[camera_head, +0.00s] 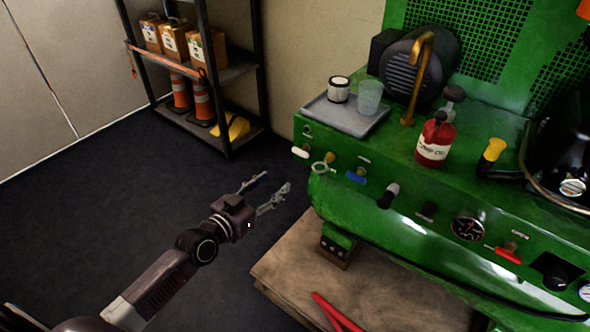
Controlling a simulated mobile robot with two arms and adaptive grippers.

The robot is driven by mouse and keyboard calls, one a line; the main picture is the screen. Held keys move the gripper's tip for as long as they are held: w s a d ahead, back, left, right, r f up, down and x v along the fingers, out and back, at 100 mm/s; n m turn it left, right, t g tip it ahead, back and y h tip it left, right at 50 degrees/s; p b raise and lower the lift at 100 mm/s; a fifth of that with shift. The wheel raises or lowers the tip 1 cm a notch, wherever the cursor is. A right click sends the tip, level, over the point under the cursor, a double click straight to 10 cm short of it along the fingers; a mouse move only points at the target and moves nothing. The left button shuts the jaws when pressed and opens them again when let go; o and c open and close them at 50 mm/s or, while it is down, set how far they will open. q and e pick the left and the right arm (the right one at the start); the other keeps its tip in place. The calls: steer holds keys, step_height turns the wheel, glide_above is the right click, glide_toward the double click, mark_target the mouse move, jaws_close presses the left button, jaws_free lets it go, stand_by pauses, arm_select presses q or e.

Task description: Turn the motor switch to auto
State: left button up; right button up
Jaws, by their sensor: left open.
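The green machine (330,190) stands at the right with a row of controls along its front. These include a black knob with a pale tip (388,195), a small dark knob (428,210), a blue lever (355,177), a red lever (508,255) and a large black knob (557,270). The labels are too small to read, so I cannot tell which one is the motor switch. My left gripper (278,182) is open and empty, left of the machine's front corner and apart from the controls. My right gripper is not in view.
A grey tray (342,117) with a jar and a clear cup sits on the machine, near a red bottle (435,140). A wooden pallet (375,285) lies below, with a red-handled tool (335,312). A shelf (240,68) stands behind. The dark floor at left is clear.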

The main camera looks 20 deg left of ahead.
arm_select(q)
steer(key=m+t+h+b, duration=0.1)
steer(key=h+b, duration=0.1)
glide_toward(298, 153)
steer(key=w, duration=0.1)
steer(key=x, duration=0.7)
steer(key=shift+s+d+r, duration=0.1)
steer(key=shift+d, duration=0.15)
steer(key=shift+w+d, duration=0.25)
steer(key=shift+w, duration=0.45)
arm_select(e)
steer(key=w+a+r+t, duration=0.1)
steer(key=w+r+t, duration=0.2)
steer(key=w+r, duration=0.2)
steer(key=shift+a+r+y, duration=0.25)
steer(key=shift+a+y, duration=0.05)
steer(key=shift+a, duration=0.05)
arm_select(q)
steer(key=shift+c, duration=0.4)
steer(key=c, duration=0.8)
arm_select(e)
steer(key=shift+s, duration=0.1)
